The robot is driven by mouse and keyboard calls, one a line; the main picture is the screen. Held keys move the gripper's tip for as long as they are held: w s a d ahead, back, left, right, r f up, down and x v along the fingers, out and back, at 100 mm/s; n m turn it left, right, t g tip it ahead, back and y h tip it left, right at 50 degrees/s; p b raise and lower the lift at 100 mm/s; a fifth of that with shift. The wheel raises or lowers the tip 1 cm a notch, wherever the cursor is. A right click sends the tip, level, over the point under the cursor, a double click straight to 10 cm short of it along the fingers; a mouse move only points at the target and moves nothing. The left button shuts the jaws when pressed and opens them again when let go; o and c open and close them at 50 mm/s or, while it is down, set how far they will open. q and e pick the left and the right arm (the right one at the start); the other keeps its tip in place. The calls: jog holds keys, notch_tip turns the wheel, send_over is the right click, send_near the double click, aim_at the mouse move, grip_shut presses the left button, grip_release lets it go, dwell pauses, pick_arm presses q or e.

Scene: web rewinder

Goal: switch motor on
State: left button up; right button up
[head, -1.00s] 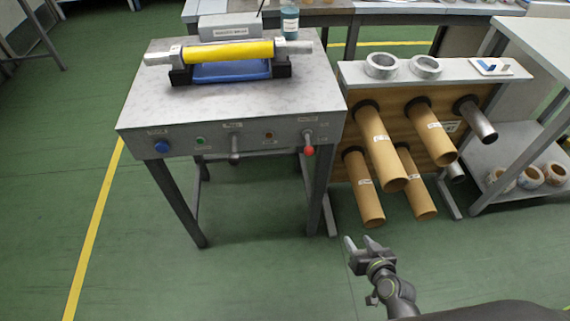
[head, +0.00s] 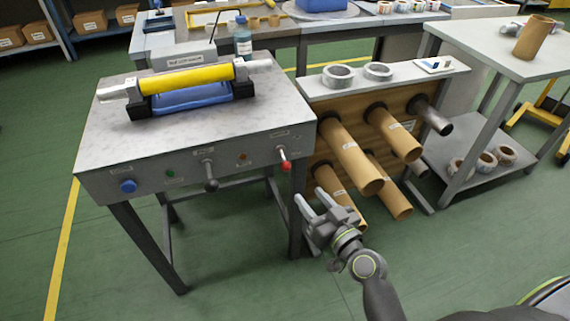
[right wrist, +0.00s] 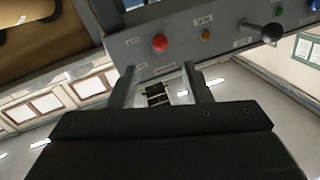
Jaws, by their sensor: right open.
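The rewinder table (head: 110,150) has a grey front panel. From left to right it carries a blue knob (head: 128,186), a green button (head: 170,174), a lever with a dark ball (head: 211,184), a small orange lamp (head: 243,157) and a lever with a red ball (head: 286,164). The panel labels are too small to read. My right gripper (head: 311,196) is open and empty, below and right of the red ball, apart from it. In the right wrist view the red ball (right wrist: 160,42) shows beyond the open fingers (right wrist: 160,75). My left gripper is not in view.
A yellow roll (head: 187,79) lies on the table top. Right of the table, a rack (head: 312,91) holds several brown tubes (head: 350,158) that stick out near my right gripper. A table leg (head: 294,225) stands close to it. The floor in front is clear.

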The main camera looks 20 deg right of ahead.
aim_at(286, 167)
pick_arm(q)
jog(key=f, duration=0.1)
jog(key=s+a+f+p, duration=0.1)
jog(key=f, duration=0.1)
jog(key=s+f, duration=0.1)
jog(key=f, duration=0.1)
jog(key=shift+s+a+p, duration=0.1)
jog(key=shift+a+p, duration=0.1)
jog(key=shift+p, duration=0.2)
pick_arm(e)
jog(key=x, duration=1.2)
jog(key=shift+w+f, duration=0.1)
jog(key=shift+w, duration=0.25)
jog(key=c, duration=0.9)
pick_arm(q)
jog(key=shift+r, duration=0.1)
